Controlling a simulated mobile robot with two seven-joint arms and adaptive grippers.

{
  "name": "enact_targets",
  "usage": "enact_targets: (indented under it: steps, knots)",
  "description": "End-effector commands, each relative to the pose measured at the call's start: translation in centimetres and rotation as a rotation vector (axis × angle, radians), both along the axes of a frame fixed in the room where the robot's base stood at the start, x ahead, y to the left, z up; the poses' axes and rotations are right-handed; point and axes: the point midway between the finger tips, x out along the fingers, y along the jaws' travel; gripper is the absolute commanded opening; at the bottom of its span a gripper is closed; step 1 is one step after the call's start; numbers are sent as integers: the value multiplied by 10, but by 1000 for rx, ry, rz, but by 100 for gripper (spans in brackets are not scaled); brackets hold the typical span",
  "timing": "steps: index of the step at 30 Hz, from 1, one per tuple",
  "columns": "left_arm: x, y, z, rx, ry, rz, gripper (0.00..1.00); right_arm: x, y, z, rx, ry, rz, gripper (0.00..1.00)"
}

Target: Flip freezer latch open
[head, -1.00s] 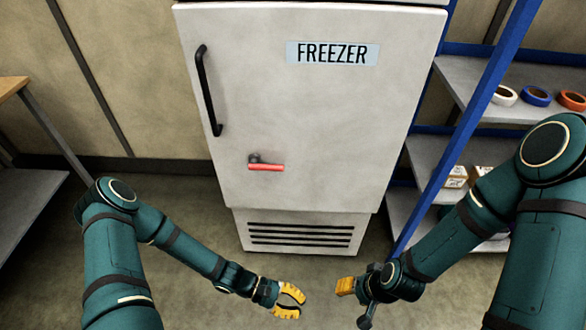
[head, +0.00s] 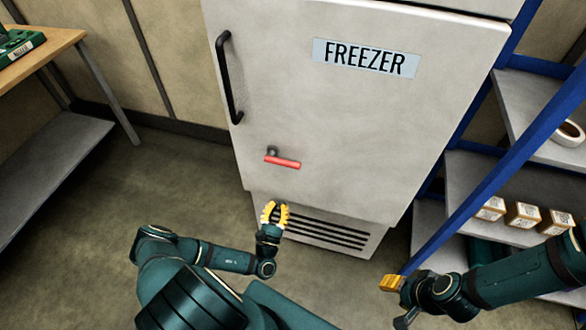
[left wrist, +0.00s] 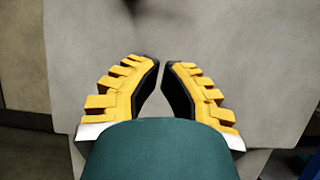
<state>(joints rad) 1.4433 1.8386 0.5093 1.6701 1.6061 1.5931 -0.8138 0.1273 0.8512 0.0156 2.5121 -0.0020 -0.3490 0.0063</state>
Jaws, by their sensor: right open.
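The freezer (head: 340,120) is a pale upright cabinet with its door shut and a FREEZER label (head: 365,58). Its latch is a red lever (head: 283,162) on a dark pivot low on the door's left side, lying nearly level and tilted slightly down to the right. My left gripper (head: 275,204) points up just below the latch, apart from it. In the left wrist view its yellow fingers (left wrist: 160,65) are partly open, with a narrow empty gap at the tips. My right gripper (head: 388,284) is at the lower right, away from the door, open.
A black door handle (head: 228,78) stands upright above the latch. A dark vent grille (head: 318,232) is below the door. A blue-framed shelf (head: 500,170) with small boxes (head: 523,215) stands at the right. A wooden-topped table (head: 45,55) is at the left.

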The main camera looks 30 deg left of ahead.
Motion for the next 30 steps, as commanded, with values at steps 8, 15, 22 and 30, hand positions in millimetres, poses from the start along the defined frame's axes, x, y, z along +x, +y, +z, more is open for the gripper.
enact_targets:
  steps: [8,15,22,30]
  knots:
    - [2,-1,1,1,-1,-5,0,0,0,0,0,0,0,47]
    - [26,4,13,1,-3,-8,0,0,0,-2,0,1,0,47]
    - [66,14,32,1,-3,-9,0,-1,0,-6,0,2,2,47]
    - [85,19,64,-1,-2,-8,0,-1,0,-5,0,2,2,47]
